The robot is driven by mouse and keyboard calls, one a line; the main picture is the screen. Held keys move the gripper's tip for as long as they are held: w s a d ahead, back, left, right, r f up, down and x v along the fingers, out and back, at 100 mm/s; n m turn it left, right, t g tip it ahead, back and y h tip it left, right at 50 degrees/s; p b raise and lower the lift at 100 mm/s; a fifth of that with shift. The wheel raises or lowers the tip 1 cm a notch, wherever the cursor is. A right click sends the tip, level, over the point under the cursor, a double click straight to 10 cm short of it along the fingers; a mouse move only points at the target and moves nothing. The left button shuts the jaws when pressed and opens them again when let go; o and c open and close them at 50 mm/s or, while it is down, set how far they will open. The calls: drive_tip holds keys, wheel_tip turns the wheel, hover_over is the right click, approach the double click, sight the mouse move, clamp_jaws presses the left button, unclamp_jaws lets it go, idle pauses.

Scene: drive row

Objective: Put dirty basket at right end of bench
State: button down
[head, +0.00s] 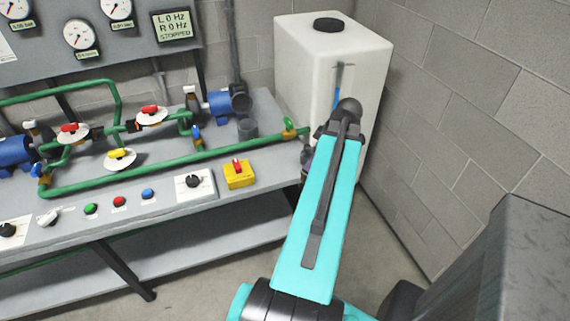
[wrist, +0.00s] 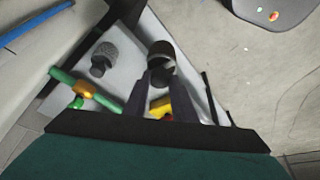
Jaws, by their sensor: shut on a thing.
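My gripper (wrist: 164,76) is shut on a dark round basket (wrist: 160,50) with a brownish inside, which I take to be the dirty basket. It is held in front of the wrist camera, with the bench (wrist: 136,52) behind it; the gap to the bench top is hard to judge. A grey mesh basket (wrist: 104,56) stands apart from it, to its left in the wrist view, near the right end of the bench (head: 262,208).
A white tank (head: 293,75) stands beyond the bench's right end, against the block wall. A green pipe (head: 215,152) runs along the bench toward it. A yellow switch box (head: 240,176) sits near the front edge.

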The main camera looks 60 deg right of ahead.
drive_tip(key=shift+s+d+f, duration=0.1)
drive_tip(key=shift+s+d, duration=0.2)
drive_tip(key=shift+s, duration=0.3)
drive_tip(key=shift+s+d+f, duration=0.1)
drive_tip(key=shift+s+d, duration=0.15)
drive_tip(key=shift+s, duration=0.35)
drive_tip(key=shift+w, duration=0.2)
drive_tip(key=w+d+f+p, duration=0.1)
drive_tip(key=w+d+p, duration=0.3)
drive_tip(key=w, duration=0.9)
drive_tip(key=shift+d+f+p, duration=0.2)
drive_tip(key=shift+d+p, duration=0.1)
drive_tip(key=shift+d, duration=0.8)
drive_tip(key=shift+w, duration=0.1)
drive_tip(key=shift+d+p+x, duration=0.15)
drive_tip(key=shift+p+x, duration=0.45)
drive_tip(key=shift+x, duration=0.35)
drive_tip(key=shift+d+p+x, duration=0.2)
drive_tip(key=shift+p+x, duration=0.35)
drive_tip(key=shift+x, duration=0.4)
drive_tip(key=shift+f, duration=0.2)
